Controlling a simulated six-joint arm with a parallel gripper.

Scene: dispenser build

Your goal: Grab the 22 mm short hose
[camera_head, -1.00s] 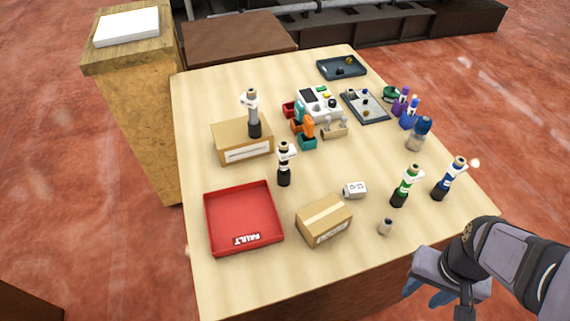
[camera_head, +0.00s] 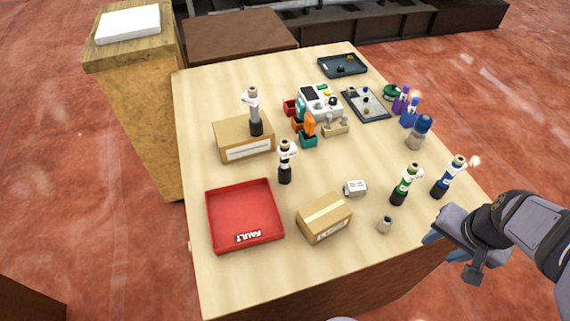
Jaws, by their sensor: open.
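I cannot tell which item is the 22 mm short hose, as no size marking is readable. Several tube-like pieces with white labels stand upright on the table: a green and black one (camera_head: 406,184), a blue and black one (camera_head: 449,177), a black one (camera_head: 285,162), and a grey and black one (camera_head: 255,112) on or just behind a cardboard box. Shorter purple (camera_head: 401,101) and blue (camera_head: 410,113) pieces stand at the right. My gripper (camera_head: 431,239) is open and appears empty, by the table's right front edge, apart from these pieces. Its fingers are partly hidden.
A small pale cylinder (camera_head: 384,225) stands left of my gripper. A red fault tray (camera_head: 211,218), cardboard boxes (camera_head: 324,219) (camera_head: 228,136), a small white box (camera_head: 355,187) and a blue-capped bottle (camera_head: 419,134) are on the table (camera_head: 240,285). A white device (camera_head: 319,100) stands behind.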

